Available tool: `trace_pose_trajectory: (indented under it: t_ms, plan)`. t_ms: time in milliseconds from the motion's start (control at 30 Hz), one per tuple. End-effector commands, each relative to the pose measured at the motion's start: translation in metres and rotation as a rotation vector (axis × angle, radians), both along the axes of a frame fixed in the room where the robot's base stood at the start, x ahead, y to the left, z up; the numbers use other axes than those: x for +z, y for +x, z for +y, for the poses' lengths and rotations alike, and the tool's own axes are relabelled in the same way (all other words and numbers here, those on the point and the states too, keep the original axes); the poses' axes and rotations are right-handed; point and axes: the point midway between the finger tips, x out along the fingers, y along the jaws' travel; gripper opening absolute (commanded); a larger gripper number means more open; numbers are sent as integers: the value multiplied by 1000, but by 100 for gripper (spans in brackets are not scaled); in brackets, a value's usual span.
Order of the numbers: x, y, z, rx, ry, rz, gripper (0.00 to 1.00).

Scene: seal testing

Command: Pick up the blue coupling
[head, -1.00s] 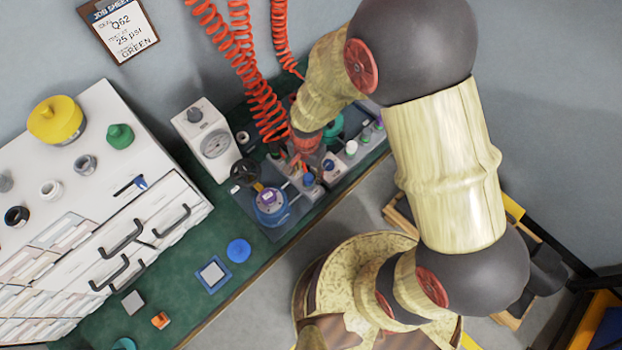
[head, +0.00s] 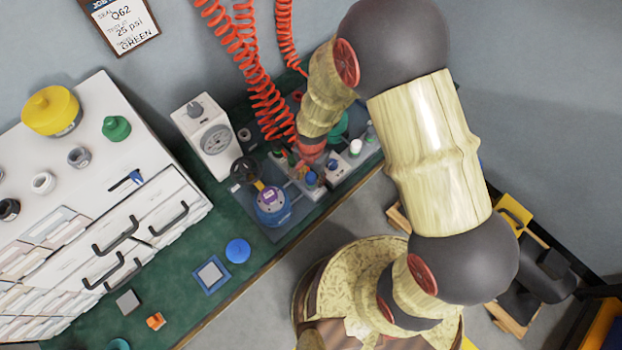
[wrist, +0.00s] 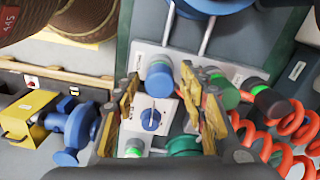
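The blue coupling (wrist: 159,80) is a short blue cylinder with a green ring, standing on a light grey plate in the wrist view. It also shows in the head view as a small blue piece (head: 311,178) on the bench fixture. My gripper (wrist: 161,84) is open, with one worn yellow finger on each side of the coupling in the picture. I cannot tell whether the fingers touch it or how far above it they are. In the head view my gripper (head: 305,163) is small and partly hidden at the fixture.
A white box with a blue knob (wrist: 151,119) lies below. Red coiled hoses (head: 255,80) hang beside my wrist. A blue-bodied valve (head: 272,210) stands nearby.

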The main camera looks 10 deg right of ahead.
Motion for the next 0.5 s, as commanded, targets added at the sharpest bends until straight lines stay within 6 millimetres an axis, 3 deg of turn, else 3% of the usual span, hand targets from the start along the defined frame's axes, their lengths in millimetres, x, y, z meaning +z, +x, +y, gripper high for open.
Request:
trace_pose_trajectory:
  t_ms: [500]
  plan:
    - [0, 0, 0, 0, 0, 0, 11]
